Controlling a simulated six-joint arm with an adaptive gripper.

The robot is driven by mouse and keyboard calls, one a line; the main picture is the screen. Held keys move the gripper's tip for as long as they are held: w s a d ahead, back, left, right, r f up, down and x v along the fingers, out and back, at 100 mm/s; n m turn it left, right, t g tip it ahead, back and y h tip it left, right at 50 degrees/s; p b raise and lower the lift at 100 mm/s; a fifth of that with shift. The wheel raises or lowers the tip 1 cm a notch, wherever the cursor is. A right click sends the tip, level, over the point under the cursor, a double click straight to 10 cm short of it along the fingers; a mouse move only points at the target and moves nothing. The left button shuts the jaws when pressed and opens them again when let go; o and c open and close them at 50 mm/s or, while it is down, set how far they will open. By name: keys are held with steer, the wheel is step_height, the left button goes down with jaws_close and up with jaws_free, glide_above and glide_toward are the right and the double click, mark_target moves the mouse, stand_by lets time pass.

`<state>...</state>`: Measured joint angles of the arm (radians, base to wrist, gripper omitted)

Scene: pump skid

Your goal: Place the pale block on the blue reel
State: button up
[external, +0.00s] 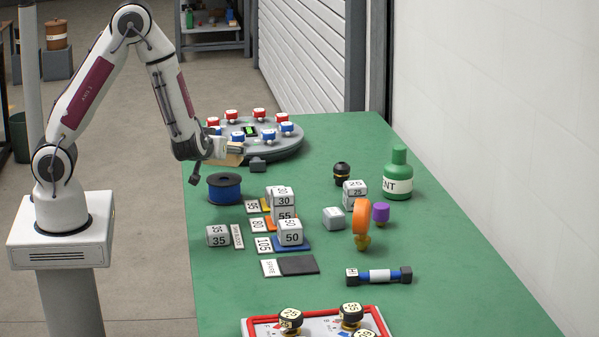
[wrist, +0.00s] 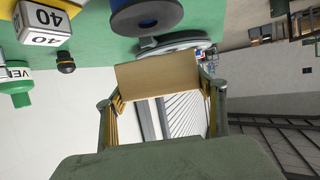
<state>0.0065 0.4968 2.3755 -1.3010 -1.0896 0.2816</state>
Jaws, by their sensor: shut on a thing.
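The pale block, tan in the wrist view (wrist: 157,76), is held between the two fingers of my gripper (wrist: 160,98). In the external view, my gripper (external: 230,153) holds the pale block (external: 236,149) above the table, near the turntable's left edge. The blue reel (external: 224,191), with dark flanges and a blue winding, stands on the green table below my gripper, apart from the block. The reel also shows at the top of the wrist view (wrist: 147,22). Its top looks empty.
A grey round turntable (external: 280,148) with red and blue knobs stands behind. Stacked numbered weights (external: 283,203) stand right of the reel.

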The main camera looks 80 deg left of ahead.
mark_target(220, 165)
steer(key=shift+f, duration=0.25)
steer(key=shift+f, duration=2.05)
steer(key=shift+f, duration=0.1)
steer(key=o, duration=1.2)
steer(key=shift+v, duration=6)
